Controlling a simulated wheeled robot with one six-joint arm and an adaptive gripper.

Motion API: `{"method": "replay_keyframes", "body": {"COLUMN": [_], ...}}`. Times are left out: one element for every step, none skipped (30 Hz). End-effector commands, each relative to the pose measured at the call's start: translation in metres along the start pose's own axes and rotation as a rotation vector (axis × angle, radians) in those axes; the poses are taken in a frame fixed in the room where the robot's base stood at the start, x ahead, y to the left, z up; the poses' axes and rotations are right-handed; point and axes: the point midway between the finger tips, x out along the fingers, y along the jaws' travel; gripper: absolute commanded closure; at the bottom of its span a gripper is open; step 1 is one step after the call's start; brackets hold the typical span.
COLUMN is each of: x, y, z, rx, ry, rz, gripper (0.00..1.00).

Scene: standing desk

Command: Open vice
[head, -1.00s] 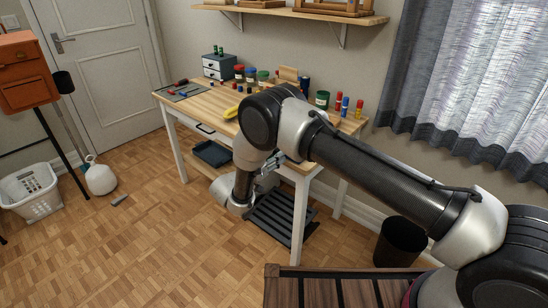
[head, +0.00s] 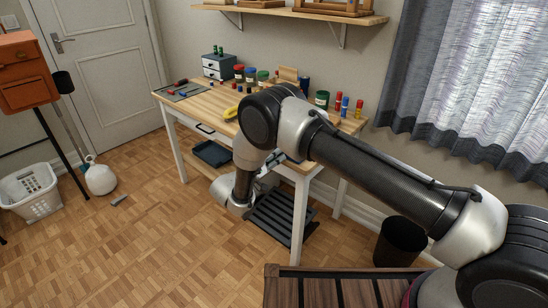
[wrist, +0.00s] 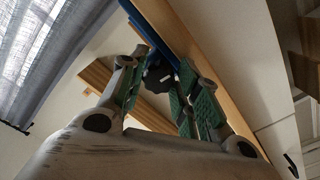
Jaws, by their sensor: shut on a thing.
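The vice (wrist: 150,28) shows in the wrist view as a blue body along the front edge of the wooden desk top, seen from below. A dark rounded part of the vice, probably its handle or screw end (wrist: 156,76), sits between my fingers. My gripper (wrist: 160,80) has green-padded fingers on both sides of this part and is shut on it. How firmly the pads touch it is hard to see. In the head view my own arm hides most of the vice and the gripper.
The desk (head: 222,100) holds jars, a yellow object (head: 231,113) and small drawers (head: 219,67). A dark slatted rack (head: 282,218) lies below it, and a black bin (head: 400,242) stands to the right.

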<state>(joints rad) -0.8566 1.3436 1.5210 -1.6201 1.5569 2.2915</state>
Motion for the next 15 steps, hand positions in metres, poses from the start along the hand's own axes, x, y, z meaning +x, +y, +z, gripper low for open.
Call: {"method": "replay_keyframes", "body": {"x": [-0.0004, -0.0004, -0.0004, -0.0004, -0.0004, -0.0004, -0.0005, -0.0005, -0.0005, -0.0005, -0.0005, -0.0005, -0.0006, -0.0006, -0.0006], "y": [-0.0001, 0.0, 0.0002, 0.0003, 0.0004, 0.0005, 0.0006, 0.0007, 0.0009, 0.001, 0.001, 0.0012, 0.0013, 0.0014, 0.0015], "z": [-0.0002, -0.0003, -0.0003, -0.0003, -0.0003, -0.0004, -0.0004, -0.0004, -0.0005, -0.0005, -0.0006, -0.0007, -0.0007, -0.0008, -0.0009], "rx": [-0.041, -0.069, -0.108, -0.136, -0.165, -0.203, -0.231, -0.26, -0.298, -0.326, -0.354, -0.393, -0.421, -0.449, -0.488], "ry": [0.0, 0.0, 0.0, 0.0, 0.0, 0.0, 0.0, 0.001, 0.001, 0.001, 0.001, 0.001, 0.001, 0.001, 0.001], "rz": [-0.001, -0.001, -0.001, -0.001, -0.001, -0.001, -0.001, -0.001, -0.001, -0.001, -0.002, -0.002, -0.002, -0.002, -0.002], "gripper": [0.92, 0.92, 0.92, 0.92, 0.92, 0.92, 0.92, 0.92, 0.92, 0.92, 0.92, 0.92, 0.92, 0.92, 0.92]}}
